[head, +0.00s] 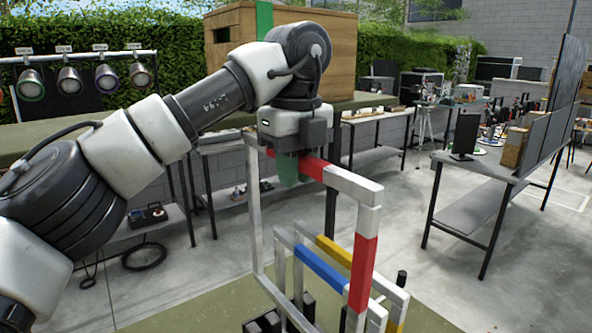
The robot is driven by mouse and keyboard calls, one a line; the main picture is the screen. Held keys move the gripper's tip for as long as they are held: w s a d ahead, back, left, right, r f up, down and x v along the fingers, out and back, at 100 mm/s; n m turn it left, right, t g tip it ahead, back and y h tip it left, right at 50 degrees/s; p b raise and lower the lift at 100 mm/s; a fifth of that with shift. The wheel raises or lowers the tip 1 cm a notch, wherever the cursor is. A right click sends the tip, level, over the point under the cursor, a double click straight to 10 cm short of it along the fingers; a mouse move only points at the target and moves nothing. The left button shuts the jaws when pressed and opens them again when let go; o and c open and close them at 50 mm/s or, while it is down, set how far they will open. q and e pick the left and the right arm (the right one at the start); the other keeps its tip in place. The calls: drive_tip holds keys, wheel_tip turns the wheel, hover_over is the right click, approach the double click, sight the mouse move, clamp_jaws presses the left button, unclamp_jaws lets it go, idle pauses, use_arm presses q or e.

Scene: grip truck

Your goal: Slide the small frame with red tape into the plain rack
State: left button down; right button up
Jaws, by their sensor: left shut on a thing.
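My left gripper (288,168) is shut on the top bar of a pale grey frame with red tape (364,258). The frame hangs upright, with red tape on its top bar and right upright. Its lower end runs down among dark rack parts (300,312) at the bottom of the head view; I cannot tell whether it is inside a slot. A blue-taped frame (321,270) and a yellow-taped frame (334,251) stand just behind it, lower down. I cannot tell whether these dark parts are the plain rack. My right gripper is not in view.
A wooden crate (340,62) with a green strip stands on a surface behind my arm. Lamps (69,80) hang from a rail at the left. Work tables (470,170) stand at the right. Concrete floor (400,215) lies open between.

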use_arm(q)
drive_tip(key=shift+r+p, duration=2.85)
drive_tip(key=shift+r, duration=0.6)
drive_tip(key=shift+a+f, duration=0.1)
